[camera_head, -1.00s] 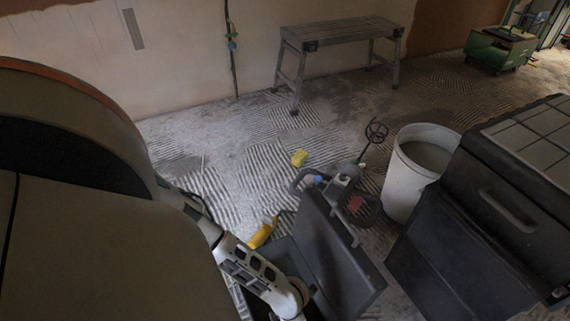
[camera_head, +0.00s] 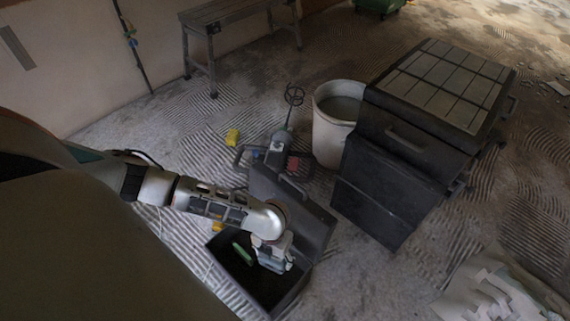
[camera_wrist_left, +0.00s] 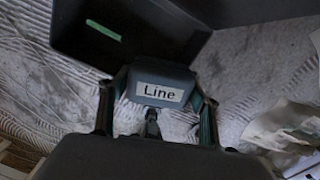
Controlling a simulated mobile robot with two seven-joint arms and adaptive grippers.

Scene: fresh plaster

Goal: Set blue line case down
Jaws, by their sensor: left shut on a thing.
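My left gripper (camera_head: 274,262) is shut on a dark blue-grey case (camera_wrist_left: 160,72) with a white label reading "Line". In the left wrist view the case sits between the two fingers (camera_wrist_left: 158,90), its label facing the camera. In the head view the gripper hangs over the right part of an open black box (camera_head: 226,262), and the case is hard to tell from the gripper. The box also shows beyond the case in the left wrist view (camera_wrist_left: 160,42). The case's underside and its height above the box are hidden. My right gripper is not in view.
A green item (camera_head: 243,253) lies inside the box, whose raised lid (camera_head: 312,225) stands behind the gripper. A mixer drill (camera_head: 278,155), a white bucket (camera_head: 328,140) and a large black chest (camera_head: 395,145) stand beyond. Crumpled sheeting (camera_head: 492,290) lies at lower right; floor between is clear.

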